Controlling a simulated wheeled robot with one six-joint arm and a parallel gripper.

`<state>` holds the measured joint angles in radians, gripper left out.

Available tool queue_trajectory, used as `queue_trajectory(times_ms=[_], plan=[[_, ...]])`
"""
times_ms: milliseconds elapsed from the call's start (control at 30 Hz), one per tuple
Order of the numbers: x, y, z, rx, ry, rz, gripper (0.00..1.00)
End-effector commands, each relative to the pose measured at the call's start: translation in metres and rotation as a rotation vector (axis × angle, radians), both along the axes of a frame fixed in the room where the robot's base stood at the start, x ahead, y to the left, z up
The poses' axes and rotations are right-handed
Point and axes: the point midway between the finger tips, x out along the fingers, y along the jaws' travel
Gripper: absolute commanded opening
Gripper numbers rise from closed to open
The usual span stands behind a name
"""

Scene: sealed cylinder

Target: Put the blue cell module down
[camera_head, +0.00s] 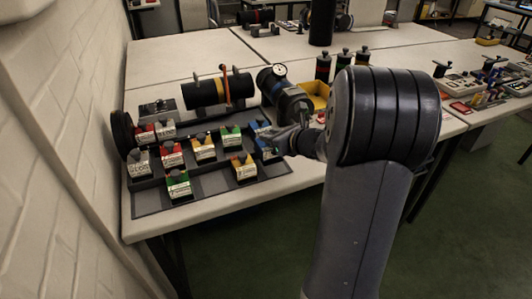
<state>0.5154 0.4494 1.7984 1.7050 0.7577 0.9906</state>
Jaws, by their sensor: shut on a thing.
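My gripper (273,139) reaches in from the right and is shut on a blue cell module (268,150) at the right side of the dark tray (212,183). The module is upright, with a pale label on its front and a dark top. My fingers partly cover its upper right side. I cannot tell whether its base touches the tray. A second blue module (259,127) stands just behind it, partly hidden by my gripper.
Red (172,153), yellow (204,147), green (178,184) and white (139,162) modules stand in and around the tray. A black cylinder (205,92) lies behind it. A yellow bin (317,93) stands at the right. A white brick wall (60,130) borders the left.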

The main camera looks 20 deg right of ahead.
Motion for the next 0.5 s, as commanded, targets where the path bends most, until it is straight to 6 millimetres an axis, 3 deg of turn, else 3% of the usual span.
queue_trajectory(times_ms=[333,500], plan=[[0.0,0.0,-0.04,0.002,-0.001,0.001,0.0],[0.0,0.0,-0.046,0.0,-0.003,-0.001,0.0]])
